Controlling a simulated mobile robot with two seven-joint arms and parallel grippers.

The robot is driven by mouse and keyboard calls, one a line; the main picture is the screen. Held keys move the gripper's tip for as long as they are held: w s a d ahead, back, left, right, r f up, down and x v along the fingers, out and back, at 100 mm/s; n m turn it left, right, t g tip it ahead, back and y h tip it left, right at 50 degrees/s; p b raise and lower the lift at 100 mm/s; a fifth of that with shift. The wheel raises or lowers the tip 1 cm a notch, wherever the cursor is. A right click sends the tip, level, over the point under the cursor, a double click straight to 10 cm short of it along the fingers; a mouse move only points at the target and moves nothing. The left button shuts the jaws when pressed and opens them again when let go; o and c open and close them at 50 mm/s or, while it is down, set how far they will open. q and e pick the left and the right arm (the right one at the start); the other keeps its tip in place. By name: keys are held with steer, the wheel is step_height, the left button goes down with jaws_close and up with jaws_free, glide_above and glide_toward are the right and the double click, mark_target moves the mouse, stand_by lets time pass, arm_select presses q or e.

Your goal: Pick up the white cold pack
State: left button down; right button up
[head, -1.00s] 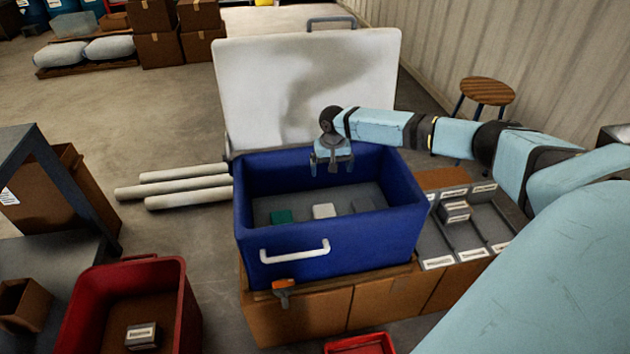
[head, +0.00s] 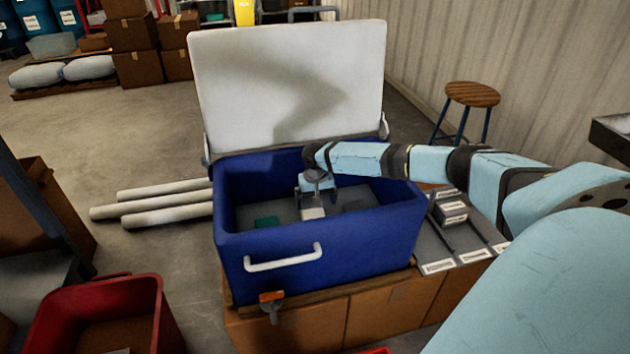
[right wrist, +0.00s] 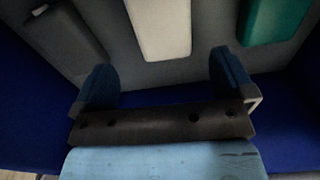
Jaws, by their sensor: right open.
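The white cold pack (head: 313,213) lies on the grey floor of the blue cooler, partly hidden by my right gripper in the head view. In the right wrist view the white pack (right wrist: 162,28) is ahead of the fingertips, centred between them and apart from them. My right gripper (head: 315,194) is inside the cooler, pointing down over the pack. Its two fingers (right wrist: 162,82) are spread with nothing between them. My left gripper is not in view.
A green pack (head: 265,222) and a dark grey pack (head: 357,206) lie on either side of the white one. The blue cooler (head: 340,252) has high walls around the gripper, and its white lid (head: 285,75) stands open behind. A divided tray (head: 437,267) is at right.

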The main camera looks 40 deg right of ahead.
step_height(320, 180, down, 10)
steer(key=shift+a+r+b, duration=0.15)
steer(key=shift+b, duration=1.1)
steer(key=c, duration=0.9)
steer(key=shift+r, duration=0.15)
steer(key=shift+c, duration=0.2)
